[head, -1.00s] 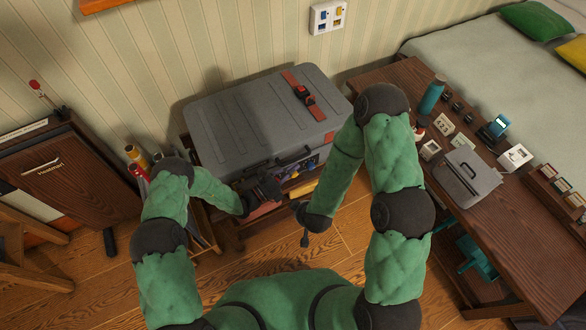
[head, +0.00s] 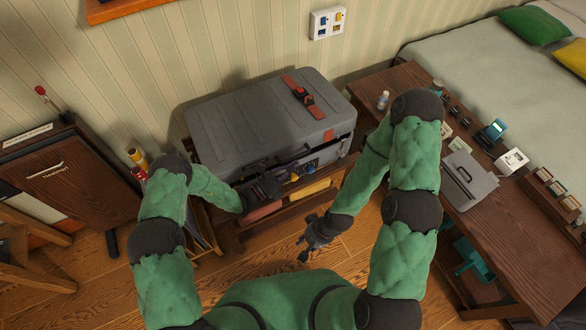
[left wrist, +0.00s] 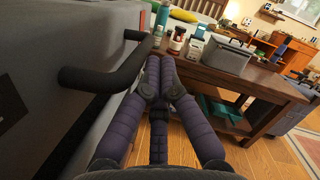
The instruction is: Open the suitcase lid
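The grey suitcase (head: 250,120) lies flat against the wall, with a red strap on its lid. A dark gap shows under the lid's front edge at the right, so the lid looks slightly raised. My left gripper (head: 272,184) is at the suitcase's front, near its handle. In the left wrist view its fingers (left wrist: 160,80) are together with nothing visible between them, beside the dark handle (left wrist: 105,72) on the grey suitcase wall (left wrist: 45,70). My right gripper (head: 308,245) hangs over the floor in front of the suitcase, apart from it; its fingers are too small to read.
The suitcase rests on a low wooden bench (head: 325,183) with coloured items at its front. A wooden desk (head: 500,235) with a bottle, small boxes and a grey case stands at the right. A wooden cabinet (head: 75,190) stands at the left. Floor shows in front.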

